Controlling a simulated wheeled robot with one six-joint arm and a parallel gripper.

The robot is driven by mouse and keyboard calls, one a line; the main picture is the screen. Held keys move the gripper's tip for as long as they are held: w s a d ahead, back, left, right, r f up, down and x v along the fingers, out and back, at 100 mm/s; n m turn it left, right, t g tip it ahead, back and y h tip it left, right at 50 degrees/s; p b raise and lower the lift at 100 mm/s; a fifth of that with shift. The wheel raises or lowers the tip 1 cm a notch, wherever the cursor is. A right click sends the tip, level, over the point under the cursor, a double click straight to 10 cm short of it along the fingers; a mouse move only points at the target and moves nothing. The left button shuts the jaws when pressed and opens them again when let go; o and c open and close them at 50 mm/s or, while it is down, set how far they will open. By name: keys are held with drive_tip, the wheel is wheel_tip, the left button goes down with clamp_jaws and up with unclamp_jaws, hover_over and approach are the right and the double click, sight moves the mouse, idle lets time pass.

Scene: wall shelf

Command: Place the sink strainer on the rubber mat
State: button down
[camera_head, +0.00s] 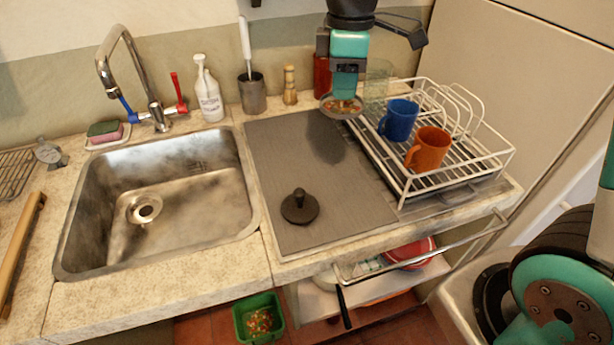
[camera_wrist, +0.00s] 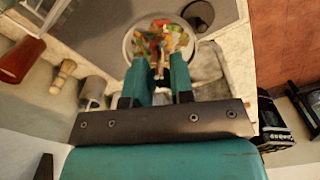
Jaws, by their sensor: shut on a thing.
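The sink strainer (camera_head: 343,115) is a round metal dish with colourful food scraps in it. My gripper (camera_head: 346,94) is shut on it and holds it near the far right corner of the rubber mat, beside the dish rack. In the wrist view the strainer (camera_wrist: 128,44) shows just beyond the fingertips (camera_wrist: 160,77), with the scraps facing the camera. The rubber mat (camera_head: 350,205) is a flat grey sheet on the counter, right of the sink. A black sink stopper (camera_head: 300,207) with a knob stands on its near half; it also shows in the wrist view (camera_wrist: 197,14).
A white dish rack (camera_head: 458,172) with a blue mug (camera_head: 398,120) and an orange mug (camera_head: 428,149) stands right of the mat. The sink (camera_head: 190,225) lies left. A metal cup (camera_head: 252,95), brush (camera_head: 290,86) and red container (camera_head: 322,77) stand behind. The mat's middle is clear.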

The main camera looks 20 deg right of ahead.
drive_tip(key=shift+s+a+n, duration=0.2)
drive_tip(key=shift+a+n, duration=0.05)
drive_tip(key=shift+n, duration=0.35)
drive_tip(key=shift+s+a+f, duration=0.1)
drive_tip(key=shift+f, duration=0.1)
drive_tip(key=shift+n, duration=0.3)
wheel_tip(320, 180, down, 19)
drive_tip(key=shift+f+p, duration=0.1)
drive_tip(key=shift+p, duration=0.4)
drive_tip(key=shift+f, duration=0.1)
